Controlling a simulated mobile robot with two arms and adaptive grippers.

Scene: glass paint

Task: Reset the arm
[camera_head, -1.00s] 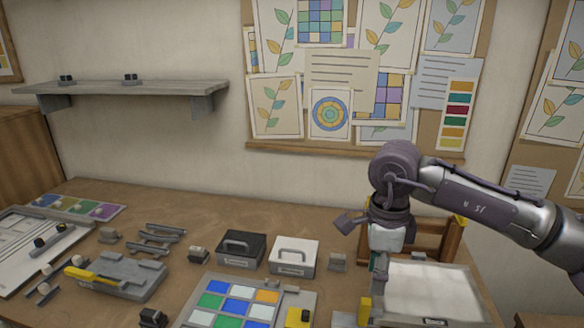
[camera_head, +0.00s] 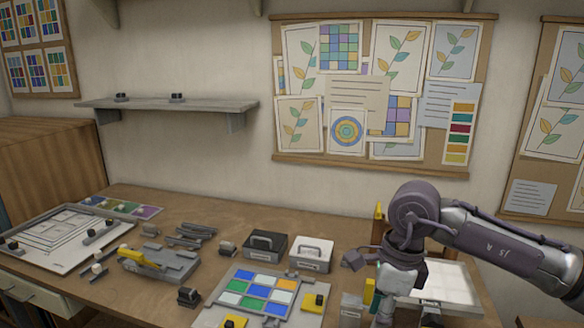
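My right arm comes in from the right edge and bends down over the right side of the workbench (camera_head: 210,215). Its gripper end is low in the picture, in front of a white-topped tray or panel (camera_head: 452,285). The fingertips are hidden or cut off at the bottom edge, so I cannot tell whether they hold anything. My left arm and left gripper do not show.
A panel of coloured glass squares (camera_head: 262,288) lies at the front middle. Behind it stand a black case (camera_head: 265,246) and a white case (camera_head: 311,254). A grey tool with yellow parts (camera_head: 160,264) and a drawing board (camera_head: 60,236) lie left. A shelf (camera_head: 165,104) hangs above.

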